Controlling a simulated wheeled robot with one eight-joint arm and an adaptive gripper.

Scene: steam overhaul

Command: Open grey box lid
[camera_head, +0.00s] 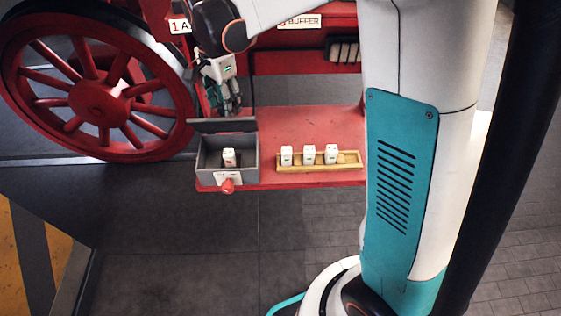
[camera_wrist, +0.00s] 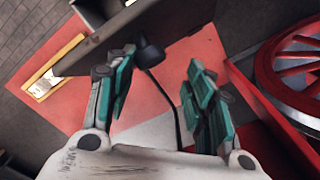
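The grey box (camera_head: 205,172) stands at the left end of the red shelf, and its inside shows from above. Its grey lid (camera_head: 222,126) is raised along the box's back edge. A white block (camera_head: 229,156) is inside the box. My gripper (camera_head: 232,108) is just behind and above the raised lid; contact cannot be told in the head view. In the wrist view my gripper (camera_wrist: 160,65) has its teal fingers spread apart, with nothing held between them. A dark grey panel (camera_wrist: 120,32), apparently the lid, lies beyond the left finger.
A yellow tray (camera_head: 350,163) with white blocks (camera_head: 309,154) stands right of the box on the red shelf (camera_head: 300,123). A red knob (camera_head: 228,186) sits at the box's front. A red spoked wheel (camera_head: 98,102) stands left. A dark cable (camera_wrist: 172,100) runs behind the fingers.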

